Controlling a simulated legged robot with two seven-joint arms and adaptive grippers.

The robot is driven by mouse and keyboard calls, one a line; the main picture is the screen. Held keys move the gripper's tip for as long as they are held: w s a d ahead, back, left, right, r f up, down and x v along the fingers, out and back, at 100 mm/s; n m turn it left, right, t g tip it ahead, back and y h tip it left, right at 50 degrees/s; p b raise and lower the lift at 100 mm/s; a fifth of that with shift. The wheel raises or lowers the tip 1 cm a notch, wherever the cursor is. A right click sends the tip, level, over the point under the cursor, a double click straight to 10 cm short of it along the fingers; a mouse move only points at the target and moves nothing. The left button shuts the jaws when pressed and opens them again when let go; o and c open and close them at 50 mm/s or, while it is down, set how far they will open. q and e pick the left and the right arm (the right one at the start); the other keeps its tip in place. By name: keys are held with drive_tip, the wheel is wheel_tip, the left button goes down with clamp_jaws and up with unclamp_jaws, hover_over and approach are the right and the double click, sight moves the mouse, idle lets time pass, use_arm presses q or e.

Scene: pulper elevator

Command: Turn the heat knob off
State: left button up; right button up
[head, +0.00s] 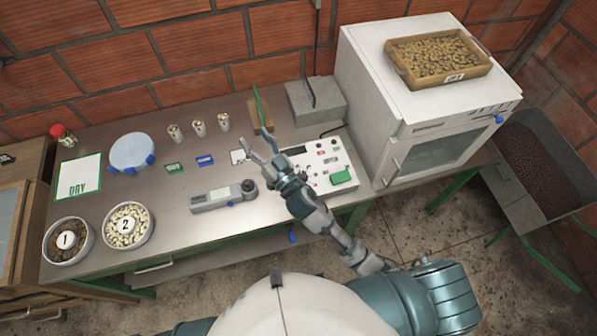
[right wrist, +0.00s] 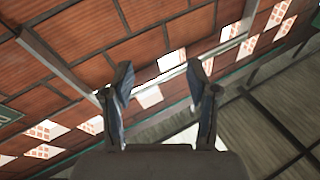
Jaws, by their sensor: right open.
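A white oven (head: 375,90) stands at the right end of the steel table. A blue knob (head: 499,119) shows at the right end of its front panel; I cannot read its marking or tell its setting. A white control panel (head: 318,172) with small buttons and a green part lies left of the oven, partly hidden by my right arm. My right gripper (head: 257,143) is open and empty, above the table left of that panel and well away from the oven. In the right wrist view its two fingers (right wrist: 158,100) are apart with nothing between them. My left gripper is not in view.
A wooden tray of beans (head: 437,60) sits on the oven. A dark bin (head: 540,165) stands to its right. A grey device (head: 223,196), two bowls (head: 127,224), a DRY sign (head: 78,178) and several small cups (head: 198,127) occupy the table. A brick wall closes the back.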

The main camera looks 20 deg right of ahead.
drive_tip(key=s+a+r+n+g+y, duration=0.6)
drive_tip(key=a+r+n+g+y, duration=0.3)
drive_tip(key=a+n+y, duration=0.4)
drive_tip(key=s+a+n+g+y, duration=0.1)
drive_tip(key=s+a+n+g, duration=0.4)
drive_tip(key=g, duration=0.5)
drive_tip(key=m+h, duration=0.2)
drive_tip(key=h, duration=2.5)
approach(302, 174)
drive_tip(key=p+x, duration=0.2)
drive_tip(key=x, duration=0.6)
drive_tip(key=shift+d+f, duration=0.2)
drive_tip(key=shift+f, duration=0.3)
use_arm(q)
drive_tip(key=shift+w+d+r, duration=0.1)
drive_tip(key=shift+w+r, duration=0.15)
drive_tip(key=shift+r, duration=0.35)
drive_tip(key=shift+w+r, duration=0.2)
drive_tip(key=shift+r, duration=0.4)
